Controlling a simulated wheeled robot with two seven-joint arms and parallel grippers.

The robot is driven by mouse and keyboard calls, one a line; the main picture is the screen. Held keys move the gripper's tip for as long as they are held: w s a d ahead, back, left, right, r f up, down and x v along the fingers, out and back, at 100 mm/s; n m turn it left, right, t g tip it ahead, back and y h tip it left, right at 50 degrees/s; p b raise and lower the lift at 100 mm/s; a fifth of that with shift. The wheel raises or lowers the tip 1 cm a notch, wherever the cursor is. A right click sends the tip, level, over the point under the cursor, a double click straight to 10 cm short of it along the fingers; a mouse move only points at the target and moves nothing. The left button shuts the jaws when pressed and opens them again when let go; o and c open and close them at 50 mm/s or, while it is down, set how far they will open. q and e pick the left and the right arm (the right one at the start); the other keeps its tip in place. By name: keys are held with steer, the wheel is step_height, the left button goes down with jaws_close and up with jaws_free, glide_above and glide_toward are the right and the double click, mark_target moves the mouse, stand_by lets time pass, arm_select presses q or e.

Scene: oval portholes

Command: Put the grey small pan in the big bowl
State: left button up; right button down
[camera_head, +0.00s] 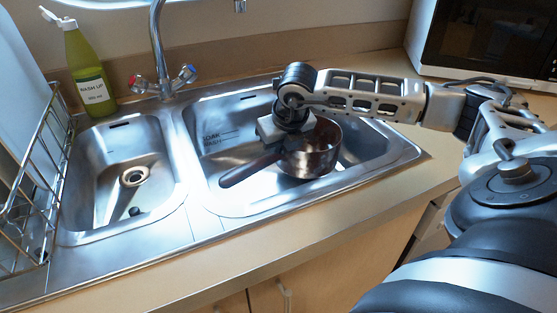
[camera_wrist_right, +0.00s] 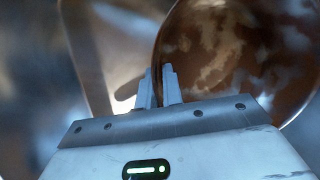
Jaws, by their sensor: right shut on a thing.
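The small pan (camera_head: 312,160) looks dark brown-grey and shiny, with a long handle (camera_head: 250,169) pointing to the lower left. It appears within the outline of the larger right sink bowl (camera_head: 376,147); I cannot tell whether it touches the bowl's floor. The head view partly hides the fingertips. My left gripper is not in view.
A smaller sink bowl (camera_head: 130,165) with a drain is on the left. A tap (camera_head: 157,50) rises behind. A green soap bottle (camera_head: 88,75) stands at the back left, beside a wire rack (camera_head: 38,190). A microwave (camera_head: 490,40) is at the back right.

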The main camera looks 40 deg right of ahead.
mark_target(279, 166)
steer(key=shift+w+f, duration=0.1)
steer(key=shift+f, duration=1.9)
steer(key=shift+f, duration=0.2)
steer(key=c, duration=1.5)
jaws_free()
steer(key=shift+c, duration=0.2)
steer(key=v, duration=1.2)
steer(key=shift+r, duration=0.25)
